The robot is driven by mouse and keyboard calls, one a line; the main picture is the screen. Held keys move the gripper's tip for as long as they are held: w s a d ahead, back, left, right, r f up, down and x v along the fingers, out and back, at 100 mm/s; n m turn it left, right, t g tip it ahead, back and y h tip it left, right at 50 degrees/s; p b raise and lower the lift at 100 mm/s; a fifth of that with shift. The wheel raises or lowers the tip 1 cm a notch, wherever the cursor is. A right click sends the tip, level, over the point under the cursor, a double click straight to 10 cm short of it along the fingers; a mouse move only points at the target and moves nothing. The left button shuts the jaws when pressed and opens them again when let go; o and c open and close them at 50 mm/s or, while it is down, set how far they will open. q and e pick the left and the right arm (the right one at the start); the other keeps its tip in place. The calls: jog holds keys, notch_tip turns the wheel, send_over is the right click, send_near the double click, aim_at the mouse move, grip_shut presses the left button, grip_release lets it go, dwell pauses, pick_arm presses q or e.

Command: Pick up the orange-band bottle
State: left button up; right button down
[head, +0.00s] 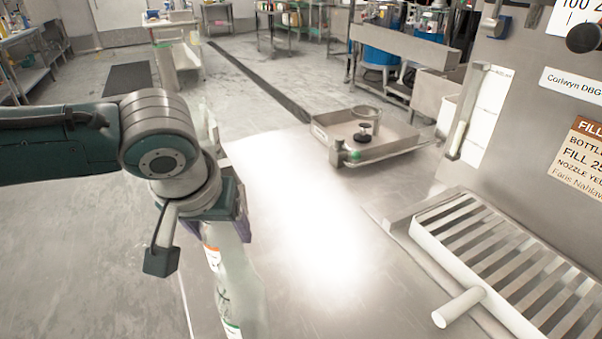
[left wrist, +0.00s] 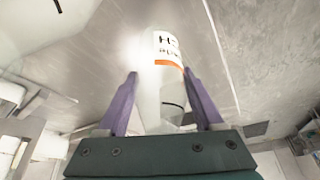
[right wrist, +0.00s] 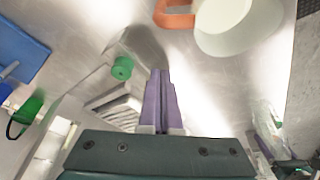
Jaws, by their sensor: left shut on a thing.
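The orange-band bottle (head: 234,285) is translucent white, with a printed label, an orange band near its upper part and a green band low down. It shows below my left gripper (head: 225,225) in the head view, roughly upright near the table's left edge. In the left wrist view the bottle (left wrist: 172,88) stands between the purple fingers of my left gripper (left wrist: 160,78), which is shut on it. I cannot tell whether its base touches the table. My right gripper (right wrist: 160,78) shows only in the right wrist view, its fingers together and empty.
The metal table (head: 300,220) is largely clear in the middle. A shallow metal tray (head: 375,150) with a black item stands at the far edge. A slatted grate (head: 490,255) and a panelled machine stand at right. The right wrist view shows a white container with an orange handle (right wrist: 175,18).

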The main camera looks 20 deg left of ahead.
pick_arm(q)
jog(key=c, duration=0.5)
jog(key=shift+r, duration=0.1)
